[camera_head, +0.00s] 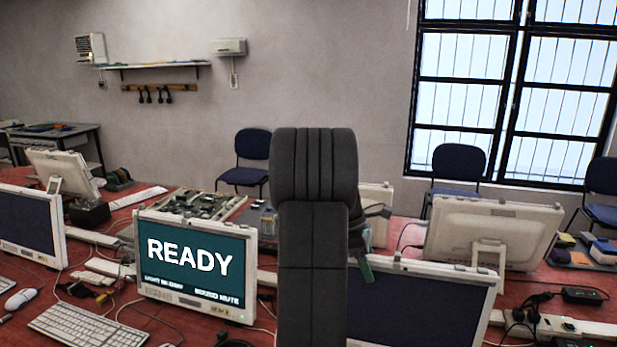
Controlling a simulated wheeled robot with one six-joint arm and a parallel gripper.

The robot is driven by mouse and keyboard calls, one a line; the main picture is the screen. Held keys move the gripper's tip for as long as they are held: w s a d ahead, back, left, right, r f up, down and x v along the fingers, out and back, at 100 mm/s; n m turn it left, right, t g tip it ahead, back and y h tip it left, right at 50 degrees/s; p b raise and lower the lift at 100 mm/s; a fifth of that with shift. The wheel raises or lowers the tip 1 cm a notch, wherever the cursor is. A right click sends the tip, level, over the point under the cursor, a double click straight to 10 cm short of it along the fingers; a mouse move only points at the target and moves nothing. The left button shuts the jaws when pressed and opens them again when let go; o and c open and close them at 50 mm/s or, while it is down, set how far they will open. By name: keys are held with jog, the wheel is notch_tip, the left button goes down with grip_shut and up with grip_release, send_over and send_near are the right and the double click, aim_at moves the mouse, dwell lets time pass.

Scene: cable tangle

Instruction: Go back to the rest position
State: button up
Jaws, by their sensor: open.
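My dark arm stands upright in the middle of the camera_head view and hides part of the table behind it. My gripper (374,243) shows only in part, past the right side of the arm. Its two fingers are apart, one higher and one lower, and I see nothing between them. It is above the red table (180,319), near the top left edge of a dark-screened monitor (420,309). The rest of the gripper is hidden behind the arm.
A monitor reading READY (190,265) stands left of my arm, with a keyboard (85,327) in front. A white monitor (490,232) faces away at right. Loose cables and a black adapter (583,295) lie on the table. Chairs stand by the wall.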

jog(key=shift+w+d+f, duration=0.2)
jog(key=shift+d+f, duration=0.1)
jog(key=shift+f, duration=0.4)
jog(key=shift+a, duration=0.1)
